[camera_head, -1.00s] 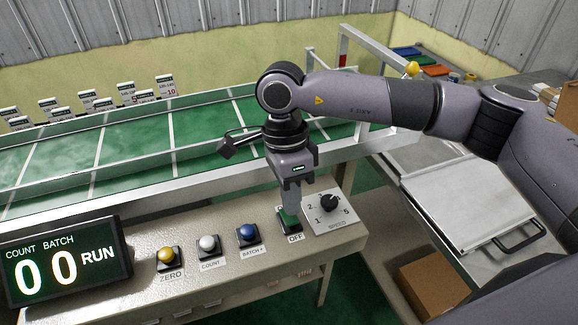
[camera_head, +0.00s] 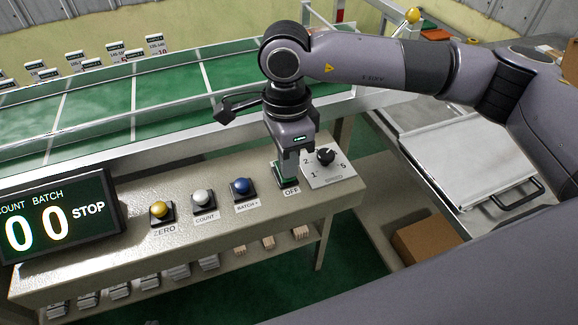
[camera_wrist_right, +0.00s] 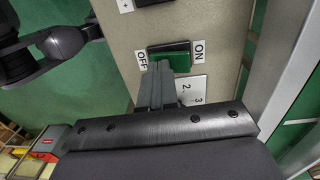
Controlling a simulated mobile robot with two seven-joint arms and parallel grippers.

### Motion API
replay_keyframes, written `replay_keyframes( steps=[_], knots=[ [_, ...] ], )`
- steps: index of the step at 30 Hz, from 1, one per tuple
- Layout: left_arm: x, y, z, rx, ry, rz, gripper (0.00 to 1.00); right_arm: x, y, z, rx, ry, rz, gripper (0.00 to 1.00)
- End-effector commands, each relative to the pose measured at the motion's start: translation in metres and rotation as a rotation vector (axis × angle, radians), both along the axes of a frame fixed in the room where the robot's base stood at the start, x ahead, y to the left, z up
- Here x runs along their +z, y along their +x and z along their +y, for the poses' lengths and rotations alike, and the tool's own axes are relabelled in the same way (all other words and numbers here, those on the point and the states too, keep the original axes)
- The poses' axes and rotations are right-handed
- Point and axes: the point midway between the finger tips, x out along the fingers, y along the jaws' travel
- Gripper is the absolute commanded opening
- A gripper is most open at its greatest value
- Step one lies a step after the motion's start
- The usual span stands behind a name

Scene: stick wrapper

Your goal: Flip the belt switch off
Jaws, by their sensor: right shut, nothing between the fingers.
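The belt switch (camera_head: 285,184) is a green rocker on the grey control panel, with an OFF label in front of it. In the right wrist view the green rocker (camera_wrist_right: 172,52) sits between the OFF and ON labels. My right gripper (camera_head: 288,178) is shut and empty, pointing down, with its fingertips at the switch. In the right wrist view the fingertips (camera_wrist_right: 158,68) are at the OFF side and hide part of the rocker. The display (camera_head: 55,218) reads 0 0 and STOP. My left gripper is not in view.
Yellow (camera_head: 161,210), white (camera_head: 203,197) and blue (camera_head: 241,187) buttons stand left of the switch. A speed knob (camera_head: 326,156) is close on its right. The green conveyor belt (camera_head: 130,105) with its metal rail runs behind the panel.

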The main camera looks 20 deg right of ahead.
Motion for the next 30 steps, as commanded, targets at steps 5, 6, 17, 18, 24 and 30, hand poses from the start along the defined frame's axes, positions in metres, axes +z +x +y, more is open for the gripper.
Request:
replay_keyframes(
  steps=[5, 6, 17, 18, 24, 30],
  knots=[
    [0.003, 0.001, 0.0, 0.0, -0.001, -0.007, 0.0, -0.008, -0.004, 0.0, 0.002, -0.008, 0.021, 0.0],
    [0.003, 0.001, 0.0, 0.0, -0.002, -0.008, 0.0, -0.008, -0.003, 0.0, 0.002, -0.008, 0.021, 0.0],
    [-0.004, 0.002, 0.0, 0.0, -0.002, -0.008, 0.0, -0.008, 0.013, 0.0, -0.003, -0.008, 0.015, 0.0],
    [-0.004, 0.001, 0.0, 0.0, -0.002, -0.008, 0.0, -0.008, 0.014, 0.0, -0.003, -0.008, 0.014, 0.0],
    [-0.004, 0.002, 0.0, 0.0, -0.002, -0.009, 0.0, -0.007, 0.014, 0.0, -0.003, -0.008, 0.015, 0.0],
    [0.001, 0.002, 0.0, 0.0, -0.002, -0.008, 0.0, 0.001, 0.014, 0.0, -0.003, -0.008, 0.013, 0.0]
  ],
)
